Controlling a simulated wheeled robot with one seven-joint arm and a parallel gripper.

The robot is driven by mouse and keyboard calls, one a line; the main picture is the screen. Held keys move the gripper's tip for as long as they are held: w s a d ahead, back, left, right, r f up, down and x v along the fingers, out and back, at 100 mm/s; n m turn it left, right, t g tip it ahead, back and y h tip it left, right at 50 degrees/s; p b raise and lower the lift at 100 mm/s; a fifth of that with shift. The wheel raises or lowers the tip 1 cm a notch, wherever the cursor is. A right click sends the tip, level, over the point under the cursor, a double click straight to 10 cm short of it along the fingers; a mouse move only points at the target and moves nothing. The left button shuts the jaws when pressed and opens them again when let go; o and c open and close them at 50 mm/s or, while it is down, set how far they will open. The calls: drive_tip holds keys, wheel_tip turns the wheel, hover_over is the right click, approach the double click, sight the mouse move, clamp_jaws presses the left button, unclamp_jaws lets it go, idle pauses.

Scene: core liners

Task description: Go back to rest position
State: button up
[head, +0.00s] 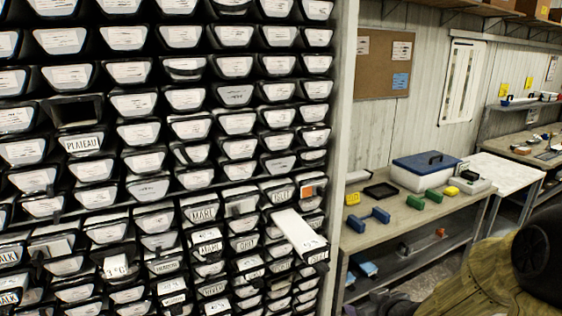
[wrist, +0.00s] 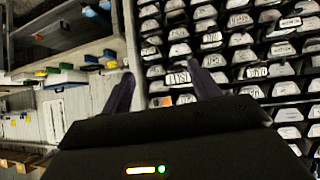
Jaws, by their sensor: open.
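My gripper (wrist: 162,86) shows in the wrist view with its two dark fingers spread apart and nothing between them. Beyond the fingers is the tall rack of labelled black liners (wrist: 235,60), which fills the right side of that view. The fingers look apart from the rack, though the exact gap cannot be told. One white-topped liner (head: 298,231) sticks out from the rack's lower right.
Right of the rack stands a bench (head: 400,222) with a blue-lidded box (head: 425,175), a black tray (head: 380,190) and blue and green blocks. A white-topped table (head: 505,172) stands beyond. A large olive and black shape (head: 480,272) blocks the lower right.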

drive_tip(key=s+a+m+g+h, duration=0.1)
drive_tip(key=s+a+m+g, duration=0.1)
drive_tip(key=s, duration=0.5)
drive_tip(key=s+a+f+m+g+h, duration=0.1)
drive_tip(key=s+a+m+g, duration=0.1)
drive_tip(key=s+g, duration=0.3)
drive_tip(key=shift+s+a+f+h, duration=0.25)
drive_tip(key=shift+s+h, duration=0.15)
drive_tip(key=shift+s, duration=0.5)
